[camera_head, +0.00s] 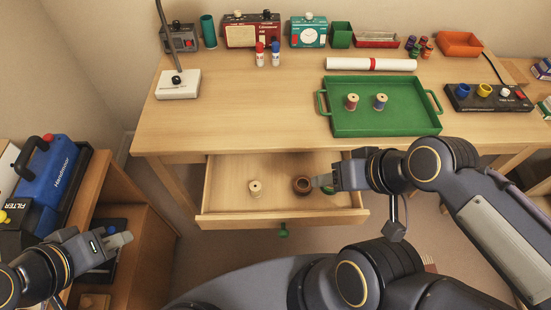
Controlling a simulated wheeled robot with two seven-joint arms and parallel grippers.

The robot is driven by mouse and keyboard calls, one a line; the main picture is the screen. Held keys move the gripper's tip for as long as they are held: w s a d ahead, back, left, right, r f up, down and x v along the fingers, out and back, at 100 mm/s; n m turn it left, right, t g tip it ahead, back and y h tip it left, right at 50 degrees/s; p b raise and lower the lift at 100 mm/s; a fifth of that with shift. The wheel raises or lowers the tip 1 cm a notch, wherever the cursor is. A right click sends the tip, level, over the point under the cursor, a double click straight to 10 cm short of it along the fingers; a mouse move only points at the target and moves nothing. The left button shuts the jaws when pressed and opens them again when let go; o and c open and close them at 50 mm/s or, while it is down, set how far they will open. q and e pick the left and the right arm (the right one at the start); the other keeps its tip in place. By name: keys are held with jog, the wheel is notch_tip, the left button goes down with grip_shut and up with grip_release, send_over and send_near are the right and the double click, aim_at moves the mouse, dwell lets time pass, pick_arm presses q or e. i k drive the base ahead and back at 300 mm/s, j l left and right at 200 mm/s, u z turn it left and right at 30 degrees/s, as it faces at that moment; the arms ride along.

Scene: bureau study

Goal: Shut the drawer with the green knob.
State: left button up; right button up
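The drawer (231,219) under the desk is pulled well out, and its green knob (283,230) shows on the front, low in the middle. Inside lie a pale spool (255,188), a brown round pot (302,185) and a green item (328,190) partly hidden by my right gripper. My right gripper (320,181) is over the drawer's right part, beside the pot; its finger gap is not clear. My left gripper (127,239) is at the lower left, well away from the drawer and knob, in front of the side shelf.
The desk (230,125) carries a green tray (385,122) with two spools, a lamp base (178,85), a white roll (370,64) and a dark holder strip (487,98). A wooden shelf (100,185) with a blue case (50,170) stands left. Floor shows before the drawer.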

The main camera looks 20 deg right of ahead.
aim_at(228, 203)
jog(key=k+l, duration=0.35)
jog(key=l, duration=0.15)
jog(key=k+j, duration=0.45)
jog(key=k, duration=0.05)
